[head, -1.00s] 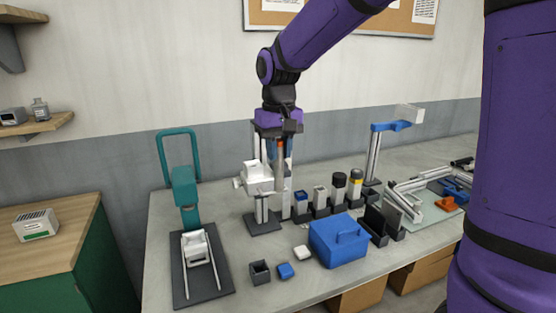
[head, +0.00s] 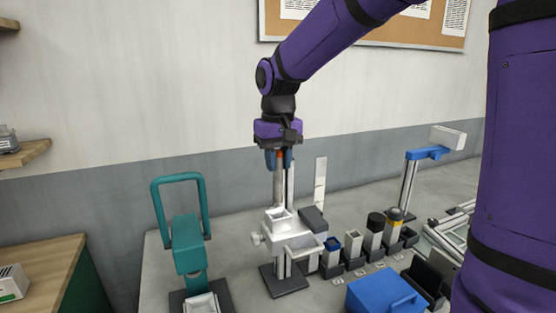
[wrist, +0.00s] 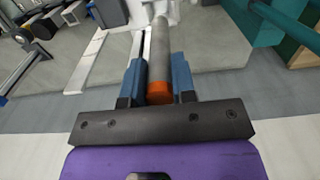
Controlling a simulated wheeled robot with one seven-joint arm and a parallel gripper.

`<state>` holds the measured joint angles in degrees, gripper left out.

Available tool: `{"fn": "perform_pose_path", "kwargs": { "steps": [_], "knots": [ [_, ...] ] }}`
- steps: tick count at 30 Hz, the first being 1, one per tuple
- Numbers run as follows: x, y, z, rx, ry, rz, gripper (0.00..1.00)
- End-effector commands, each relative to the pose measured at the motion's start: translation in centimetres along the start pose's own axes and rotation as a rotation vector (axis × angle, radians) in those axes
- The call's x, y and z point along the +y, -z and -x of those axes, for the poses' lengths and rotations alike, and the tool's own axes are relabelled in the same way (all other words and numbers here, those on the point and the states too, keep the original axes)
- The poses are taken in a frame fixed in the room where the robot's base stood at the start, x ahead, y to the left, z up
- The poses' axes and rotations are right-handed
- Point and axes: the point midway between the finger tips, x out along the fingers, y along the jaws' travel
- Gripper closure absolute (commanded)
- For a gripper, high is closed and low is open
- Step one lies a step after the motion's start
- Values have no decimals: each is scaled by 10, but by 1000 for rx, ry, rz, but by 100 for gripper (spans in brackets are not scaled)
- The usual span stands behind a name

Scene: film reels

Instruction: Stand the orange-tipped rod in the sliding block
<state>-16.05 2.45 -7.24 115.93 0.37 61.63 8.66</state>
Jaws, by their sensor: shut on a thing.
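My gripper (head: 279,160) is shut on the orange-tipped rod (head: 279,185), near its orange end. The rod is grey and hangs upright below the fingers. In the wrist view, the blue fingers (wrist: 160,85) hold both sides of the rod (wrist: 160,50), with its orange part close to the palm. The white sliding block (head: 292,236) is on an upright stand with a dark base, and has a square opening at its top. The rod's lower end is at this opening in the head view; I cannot tell whether it is inside, above or behind it.
A teal frame press (head: 187,245) stands to the left. Several dark-based holders with upright pieces (head: 373,235) are to the right of the stand. A blue box (head: 380,296) is in front right. A post with a blue arm (head: 427,154) stands farther right.

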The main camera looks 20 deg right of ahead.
Motion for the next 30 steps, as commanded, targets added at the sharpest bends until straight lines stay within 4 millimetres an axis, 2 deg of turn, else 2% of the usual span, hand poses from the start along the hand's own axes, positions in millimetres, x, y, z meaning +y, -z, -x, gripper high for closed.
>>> {"fn": "perform_pose_path", "kwargs": {
  "steps": [18, 30],
  "knots": [
    [0, 0, -50, -2, 0, 0, 100],
    [0, 0, -56, 0, 0, 0, 100]
  ]
}}
